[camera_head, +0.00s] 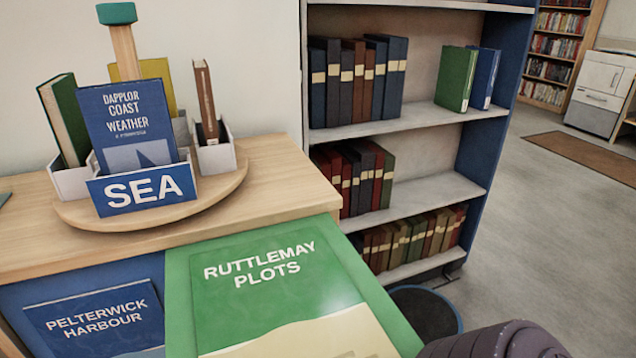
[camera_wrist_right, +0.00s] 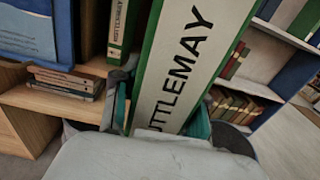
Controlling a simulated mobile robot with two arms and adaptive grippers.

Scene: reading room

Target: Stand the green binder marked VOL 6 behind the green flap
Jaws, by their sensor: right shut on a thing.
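The green flap (camera_head: 260,275), with a RUTTLEMAY PLOTS poster, is raised and sticks out from the cabinet front in the head view. My right gripper (camera_wrist_right: 162,118) is shut on a green binder (camera_wrist_right: 190,60) with a white spine label, of which UTTLEMAY shows. Its volume mark is not visible. The held binder is tilted in front of the open compartment (camera_wrist_right: 60,105). The flap hides the right gripper in the head view. My left gripper is out of view.
A blue flap (camera_head: 90,315) closes the bay to the left. On the cabinet top, a round stand (camera_head: 150,215) holds books and a SEA sign. A bookcase (camera_head: 425,120) stands behind at right. A round dark stool (camera_head: 428,312) is beside the flap. Floor at right is open.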

